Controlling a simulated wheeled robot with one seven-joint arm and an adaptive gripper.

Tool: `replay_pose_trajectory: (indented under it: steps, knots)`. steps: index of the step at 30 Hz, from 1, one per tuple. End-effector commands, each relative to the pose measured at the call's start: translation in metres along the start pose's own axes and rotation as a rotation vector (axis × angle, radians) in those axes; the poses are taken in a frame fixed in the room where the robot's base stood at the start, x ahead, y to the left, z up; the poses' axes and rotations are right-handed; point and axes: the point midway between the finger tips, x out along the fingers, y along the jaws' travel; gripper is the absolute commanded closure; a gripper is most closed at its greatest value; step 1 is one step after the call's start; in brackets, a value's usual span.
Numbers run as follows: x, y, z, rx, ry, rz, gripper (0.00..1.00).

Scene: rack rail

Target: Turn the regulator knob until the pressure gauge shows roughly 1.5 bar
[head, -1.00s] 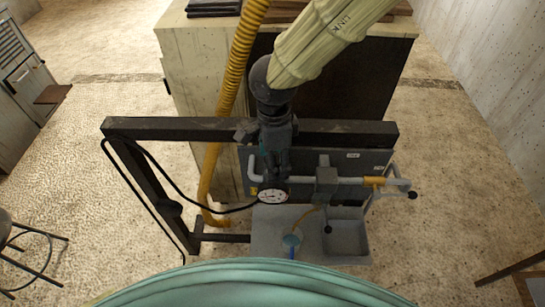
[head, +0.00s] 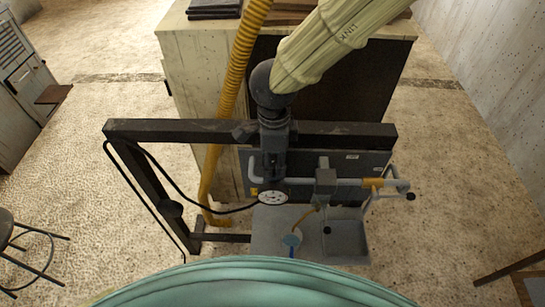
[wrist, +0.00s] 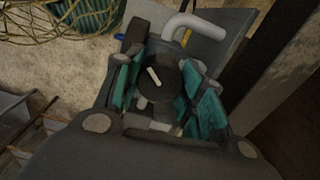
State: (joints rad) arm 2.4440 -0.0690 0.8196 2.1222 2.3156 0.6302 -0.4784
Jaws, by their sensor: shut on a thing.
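The regulator knob (wrist: 156,77) is a round dark knob with a white pointer line, tilted toward the upper left in the wrist view. My gripper (wrist: 163,82) has its teal-padded fingers on either side of the knob and is shut on it. In the head view my gripper (head: 271,176) reaches down from above at the pipework and hides the knob. The pressure gauge (head: 273,197) is a white round dial just below my gripper. Its needle and numbers are too small to read surely.
A dark rail (head: 345,134) crosses behind my gripper. A grey pipe (head: 347,182) with a yellow-orange section runs right to a black-tipped lever (head: 410,197). A yellow corrugated hose (head: 229,105) hangs left.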

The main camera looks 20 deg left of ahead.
Motion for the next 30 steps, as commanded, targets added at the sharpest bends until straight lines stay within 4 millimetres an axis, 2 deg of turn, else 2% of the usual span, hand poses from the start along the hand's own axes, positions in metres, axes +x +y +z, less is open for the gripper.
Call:
replay_pose_trajectory:
  steps: [21,30]
  knots:
    - [-0.001,0.0014,-0.0001,0.609,0.002,0.004,0.84]
    - [0.0,0.0015,-0.0001,0.779,0.003,0.004,0.84]
